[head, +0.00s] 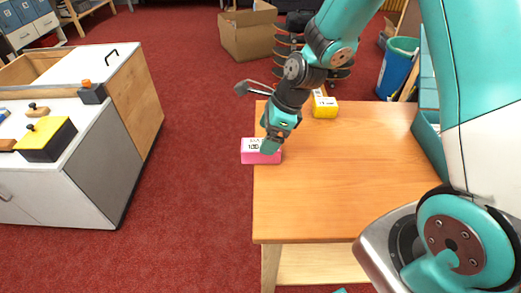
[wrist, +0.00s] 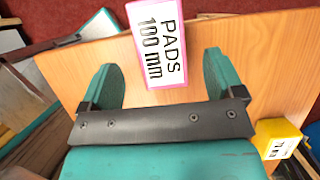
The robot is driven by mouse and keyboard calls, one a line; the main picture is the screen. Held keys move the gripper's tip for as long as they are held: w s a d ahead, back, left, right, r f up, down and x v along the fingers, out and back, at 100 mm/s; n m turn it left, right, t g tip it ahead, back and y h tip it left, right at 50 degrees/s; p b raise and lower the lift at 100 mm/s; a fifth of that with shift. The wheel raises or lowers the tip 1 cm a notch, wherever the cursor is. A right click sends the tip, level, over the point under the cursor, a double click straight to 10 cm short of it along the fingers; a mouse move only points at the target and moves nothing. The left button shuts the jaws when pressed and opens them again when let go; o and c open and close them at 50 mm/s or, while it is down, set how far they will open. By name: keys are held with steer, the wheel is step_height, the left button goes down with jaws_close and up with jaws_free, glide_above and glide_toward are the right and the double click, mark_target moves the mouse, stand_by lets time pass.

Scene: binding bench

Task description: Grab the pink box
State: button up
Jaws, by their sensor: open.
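The pink box (head: 259,157) has a white top labelled "PADS 100 mm" and pink sides. It lies at the left edge of the wooden table (head: 330,190) in the head view and appears to stick out past that edge. In the wrist view the pink box (wrist: 158,45) is ahead of my gripper (wrist: 160,62), roughly centred between its two teal fingers. The fingers are apart, with nothing held between them. In the head view my gripper (head: 268,146) is right above the box and hides part of it. I cannot tell whether they touch.
A yellow box (head: 325,107) stands at the table's back edge; it also shows in the wrist view (wrist: 275,140). A teal bin (head: 428,135) is at the table's right. A white cabinet (head: 75,165) stands left across red carpet. The table's middle is clear.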

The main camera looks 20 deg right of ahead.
steer(key=shift+x, duration=2.35)
steer(key=shift+f, duration=0.3)
steer(key=c, duration=1.1)
steer(key=shift+r, duration=0.1)
